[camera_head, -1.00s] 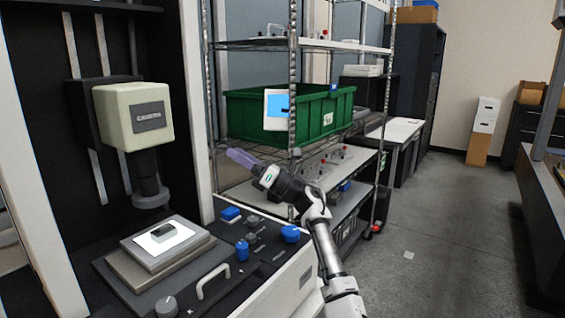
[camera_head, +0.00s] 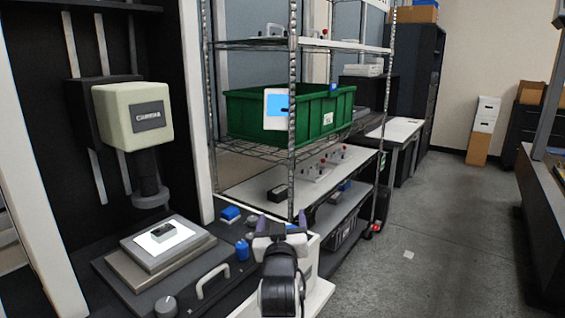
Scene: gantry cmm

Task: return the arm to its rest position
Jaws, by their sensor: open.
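My gripper (camera_head: 281,221) is in the lower middle of the head view, in front of the right end of the machine's base. Its two purple-grey fingers stand apart, pointing away from me, with nothing seen between them. My arm is folded low near the bottom edge of the picture, and its wrist hides part of the machine's right front corner.
At left is a measuring machine with a cream head (camera_head: 133,116) over a plate (camera_head: 165,243) bearing a small dark part (camera_head: 163,231). Behind my gripper, a wire rack holds a green bin (camera_head: 249,118).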

